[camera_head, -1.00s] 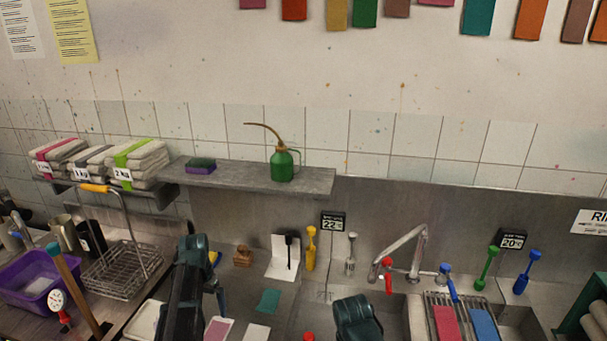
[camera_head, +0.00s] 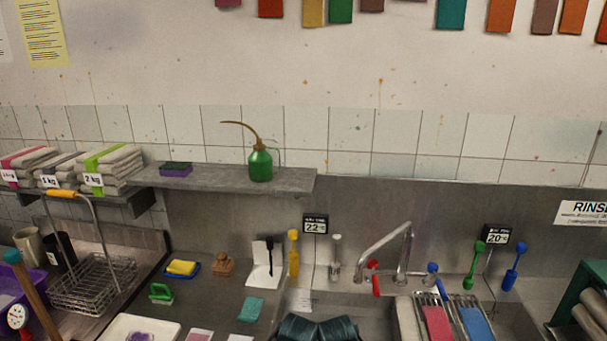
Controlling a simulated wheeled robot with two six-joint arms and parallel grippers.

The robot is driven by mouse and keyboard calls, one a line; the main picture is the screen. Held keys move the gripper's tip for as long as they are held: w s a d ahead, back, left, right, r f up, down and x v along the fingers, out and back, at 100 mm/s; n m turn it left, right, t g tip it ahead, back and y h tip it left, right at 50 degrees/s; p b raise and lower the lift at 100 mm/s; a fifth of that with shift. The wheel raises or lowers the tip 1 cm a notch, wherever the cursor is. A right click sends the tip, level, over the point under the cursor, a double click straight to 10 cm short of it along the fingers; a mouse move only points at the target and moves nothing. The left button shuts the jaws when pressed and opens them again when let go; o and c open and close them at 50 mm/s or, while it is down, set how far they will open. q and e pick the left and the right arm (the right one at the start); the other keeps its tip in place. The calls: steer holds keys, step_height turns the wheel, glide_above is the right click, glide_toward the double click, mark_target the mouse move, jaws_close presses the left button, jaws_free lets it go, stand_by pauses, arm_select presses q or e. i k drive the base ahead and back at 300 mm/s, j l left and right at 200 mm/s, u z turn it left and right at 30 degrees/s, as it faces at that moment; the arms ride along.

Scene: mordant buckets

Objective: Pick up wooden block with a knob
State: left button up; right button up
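The wooden block with a knob (camera_head: 223,264) is a small brown block with a rounded knob on top. It stands upright on the steel counter, between the yellow sponge on a blue dish and the white sheet with a black brush. Nothing touches it or covers it. No fingers of either gripper can be seen.
The yellow sponge (camera_head: 182,267) is just left of the block, and the white sheet (camera_head: 264,268) just right. The grey shelf (camera_head: 225,181) overhangs behind.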

mark_target(223, 267)
steer(key=z, duration=1.15)
steer(key=k+j, duration=0.15)
steer(key=j, duration=0.2)
steer(key=k+j, duration=0.2)
steer(key=j, duration=0.15)
steer(key=k+j, duration=0.15)
steer(key=j, duration=0.25)
steer(key=k+j, duration=0.2)
steer(key=j, duration=0.15)
steer(key=k+j, duration=0.15)
steer(key=j, duration=0.2)
